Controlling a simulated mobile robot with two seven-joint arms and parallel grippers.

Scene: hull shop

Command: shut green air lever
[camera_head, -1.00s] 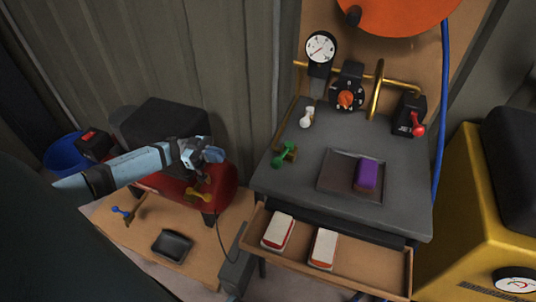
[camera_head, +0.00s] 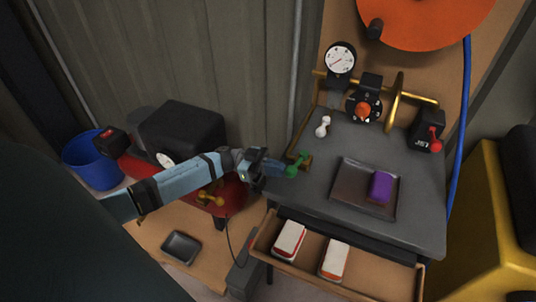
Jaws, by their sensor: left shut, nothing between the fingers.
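The green air lever (camera_head: 296,165) sits at the left edge of the grey bench top, on a small brass fitting (camera_head: 305,161). It stands tilted, with a rounded knob at each visible end. My left gripper (camera_head: 283,171) reaches in from the left, with its fingertips right at the lever's lower end. The fingers are shut with nothing between them. I cannot tell whether they touch the lever. My right gripper is not in view.
The bench (camera_head: 340,137) also carries a white lever (camera_head: 323,126), a tray (camera_head: 347,196) with a purple block (camera_head: 381,186), and a red lever (camera_head: 435,140). A red compressor (camera_head: 136,170) stands left, below my arm.

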